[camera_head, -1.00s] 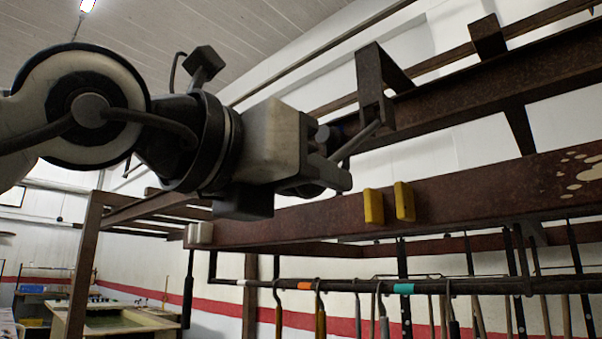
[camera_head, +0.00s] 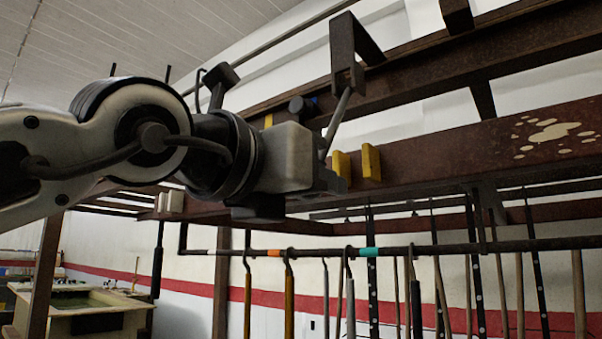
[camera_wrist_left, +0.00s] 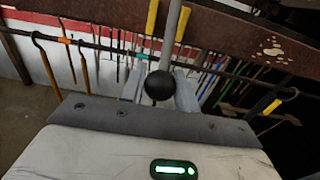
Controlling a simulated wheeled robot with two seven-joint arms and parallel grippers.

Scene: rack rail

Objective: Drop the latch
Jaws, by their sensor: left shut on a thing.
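The latch is a grey bar (camera_head: 338,120) hanging from a rusty bracket (camera_head: 344,50) on the upper beam. It slants down and left to my left gripper (camera_head: 335,180). In the left wrist view the bar (camera_wrist_left: 171,40) ends in a black ball knob (camera_wrist_left: 160,85) between the two fingers of my left gripper (camera_wrist_left: 160,90), which is shut on it. Two yellow blocks (camera_head: 371,162) stand on the face of the lower rusty beam (camera_head: 450,150). In the wrist view the bar lines up between these blocks (camera_wrist_left: 152,17). My right gripper is not in view.
Below the beam runs a dark rail (camera_head: 450,247) with coloured bands and several hanging long-handled tools (camera_head: 289,290). A green-topped bench (camera_head: 80,305) stands far back left. The floor under the rail looks open in the wrist view.

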